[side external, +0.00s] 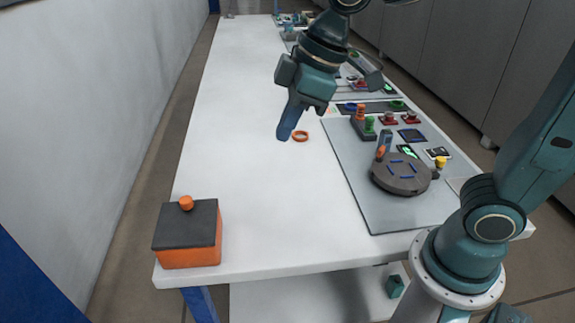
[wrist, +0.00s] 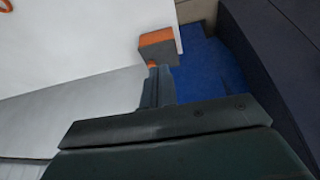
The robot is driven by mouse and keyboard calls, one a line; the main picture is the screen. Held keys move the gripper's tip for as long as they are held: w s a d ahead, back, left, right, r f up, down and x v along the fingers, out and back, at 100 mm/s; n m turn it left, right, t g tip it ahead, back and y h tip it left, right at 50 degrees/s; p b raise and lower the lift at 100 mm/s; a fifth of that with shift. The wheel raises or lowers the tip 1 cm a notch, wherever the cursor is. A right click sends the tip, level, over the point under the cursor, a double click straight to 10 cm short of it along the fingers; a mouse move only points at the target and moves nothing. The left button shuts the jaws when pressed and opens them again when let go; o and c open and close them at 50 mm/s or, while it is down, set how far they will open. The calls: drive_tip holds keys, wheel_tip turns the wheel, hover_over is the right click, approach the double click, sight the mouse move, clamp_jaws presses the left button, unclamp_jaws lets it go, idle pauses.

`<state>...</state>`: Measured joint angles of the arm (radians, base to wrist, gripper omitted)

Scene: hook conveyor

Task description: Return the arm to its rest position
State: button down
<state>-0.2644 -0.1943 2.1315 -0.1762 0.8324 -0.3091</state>
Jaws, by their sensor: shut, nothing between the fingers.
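My gripper (side external: 287,132) hangs in the air above the white table (side external: 245,75), near the middle of the side view. Its blue fingers are together, with nothing between them. In the wrist view, my gripper (wrist: 155,75) shows as dark fingers at the centre, pointing toward the table's corner.
An orange box with a dark lid and orange knob (side external: 187,235) stands at the table's near left corner; it also shows in the wrist view (wrist: 158,44). A grey panel (side external: 350,200) with a round dark device (side external: 400,177), buttons and pegs lies to the right.

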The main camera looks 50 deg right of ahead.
drive_tip(key=shift+s+d+r+m, duration=0.2)
drive_tip(key=shift+s+d+m, duration=0.5)
drive_tip(key=shift+d, duration=0.25)
drive_tip(key=shift+s, duration=0.1)
drive_tip(key=s+d+f+m+t+h, duration=0.1)
drive_tip(key=s+d+m+t+h, duration=0.1)
drive_tip(key=s+d+m, duration=0.5)
drive_tip(key=s+d, duration=0.3)
drive_tip(key=s, duration=0.1)
drive_tip(key=shift+s+f, duration=0.25)
drive_tip(key=shift+s, duration=0.05)
